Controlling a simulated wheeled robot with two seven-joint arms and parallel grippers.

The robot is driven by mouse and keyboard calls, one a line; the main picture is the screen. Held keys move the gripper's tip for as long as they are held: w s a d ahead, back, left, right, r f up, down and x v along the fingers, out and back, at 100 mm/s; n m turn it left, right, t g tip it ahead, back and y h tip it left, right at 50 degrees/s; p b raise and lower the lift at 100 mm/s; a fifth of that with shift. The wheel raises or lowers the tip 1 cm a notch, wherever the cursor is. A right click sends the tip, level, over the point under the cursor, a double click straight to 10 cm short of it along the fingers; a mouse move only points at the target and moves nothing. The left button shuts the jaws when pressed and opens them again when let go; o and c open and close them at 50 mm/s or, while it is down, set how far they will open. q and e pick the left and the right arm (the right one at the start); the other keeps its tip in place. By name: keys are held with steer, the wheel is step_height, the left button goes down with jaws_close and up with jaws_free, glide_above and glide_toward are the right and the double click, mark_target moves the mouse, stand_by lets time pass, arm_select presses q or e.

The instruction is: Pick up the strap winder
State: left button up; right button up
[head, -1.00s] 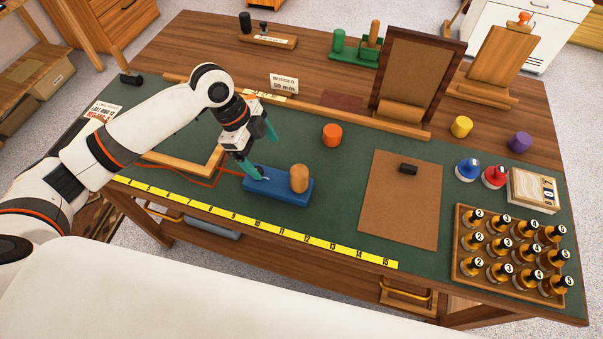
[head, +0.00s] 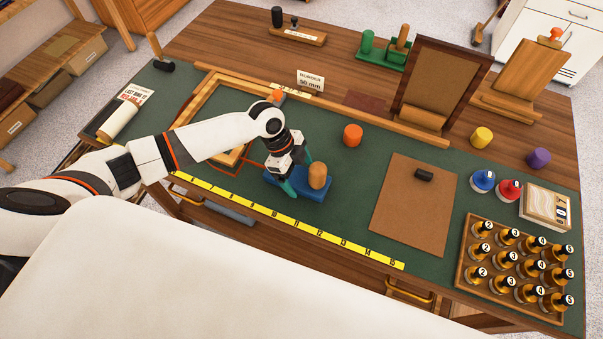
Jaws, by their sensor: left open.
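The strap winder is most likely the blue block (head: 311,194) with an upright wooden knob (head: 318,175) on its right part. It lies on the green mat, and a red strap runs from its left side toward a wooden frame (head: 192,122). My left gripper (head: 298,178) is open, with its teal fingers pointing down at the block, just left of the knob. The gripper hides part of the block's middle. I cannot tell whether the fingers touch it. My right gripper is not in view.
A yellow ruler strip (head: 290,222) runs along the near table edge. An orange cylinder (head: 352,135) stands behind the winder. A brown board (head: 412,210) lies to its right, and a tray of numbered bottles (head: 463,262) sits far right. Green mat shows bare between winder and board.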

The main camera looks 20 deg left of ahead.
arm_select(q)
steer(key=shift+d+f, duration=0.15)
steer(key=shift+f, duration=0.25)
steer(key=shift+c, duration=0.6)
steer(key=c, duration=1.2)
steer(key=shift+w+r, duration=0.1)
steer(key=shift+c, duration=0.3)
